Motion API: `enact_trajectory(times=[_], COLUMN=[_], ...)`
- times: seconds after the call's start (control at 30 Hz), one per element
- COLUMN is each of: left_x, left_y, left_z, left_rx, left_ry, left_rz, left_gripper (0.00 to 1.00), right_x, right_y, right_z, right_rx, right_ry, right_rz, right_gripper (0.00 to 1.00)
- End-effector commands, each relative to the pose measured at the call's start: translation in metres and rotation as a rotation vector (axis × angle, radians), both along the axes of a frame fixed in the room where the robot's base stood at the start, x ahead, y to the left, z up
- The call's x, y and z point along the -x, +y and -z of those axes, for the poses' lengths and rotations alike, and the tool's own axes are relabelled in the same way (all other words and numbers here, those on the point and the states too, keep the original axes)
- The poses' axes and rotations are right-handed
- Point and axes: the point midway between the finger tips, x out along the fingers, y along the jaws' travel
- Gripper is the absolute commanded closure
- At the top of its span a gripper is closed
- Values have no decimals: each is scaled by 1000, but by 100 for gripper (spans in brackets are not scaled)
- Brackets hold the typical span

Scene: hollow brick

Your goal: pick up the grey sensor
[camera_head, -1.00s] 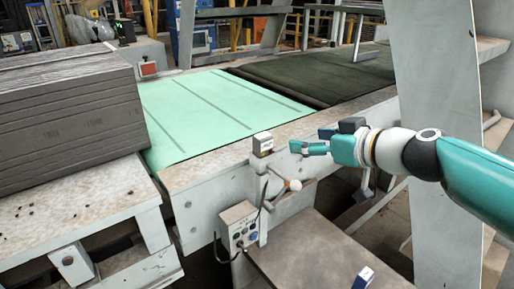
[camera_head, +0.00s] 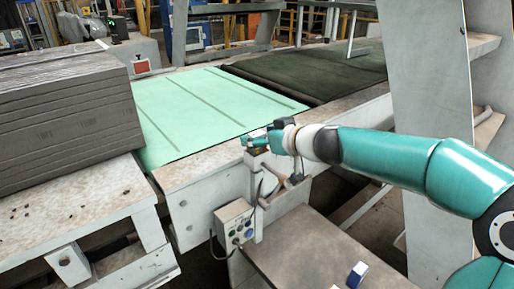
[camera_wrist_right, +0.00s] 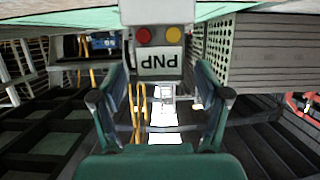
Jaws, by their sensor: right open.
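The grey sensor (camera_wrist_right: 160,66) is a small box with a red and a yellow round mark and an upside-down "PNP" label in the right wrist view. My right gripper (camera_wrist_right: 160,82) is open, with one finger on each side of the sensor's lower part in that view. Whether the fingers touch it I cannot tell. In the head view my right gripper (camera_head: 254,142) is at the top of the post by the conveyor's front edge and mostly hides the sensor. My left gripper is not in view.
A control box (camera_head: 236,223) with buttons and a cable hangs below the post. The green conveyor belt (camera_head: 205,105) lies behind it. A stack of grey boards (camera_head: 65,110) stands at left. A blue and white item (camera_head: 357,275) lies on the lower grey surface.

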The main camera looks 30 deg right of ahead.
Motion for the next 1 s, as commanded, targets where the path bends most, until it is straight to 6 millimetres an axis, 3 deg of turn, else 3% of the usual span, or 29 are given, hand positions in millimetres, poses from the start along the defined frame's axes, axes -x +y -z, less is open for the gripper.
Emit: enact_trajectory(times=[0.13,0.37,0.77,1.0], left_x=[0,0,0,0], left_y=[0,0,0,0], left_z=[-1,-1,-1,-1], left_rx=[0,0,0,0], left_ry=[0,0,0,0], left_rz=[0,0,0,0], left_gripper=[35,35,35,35], right_x=[-13,-15,-14,-14], right_y=[1,2,2,1], right_z=[4,5,5,4], right_rx=[1,1,1,0], right_ry=[-1,-1,-1,-2], right_rz=[-1,-1,-1,-1], right_gripper=[25,25,90,94])
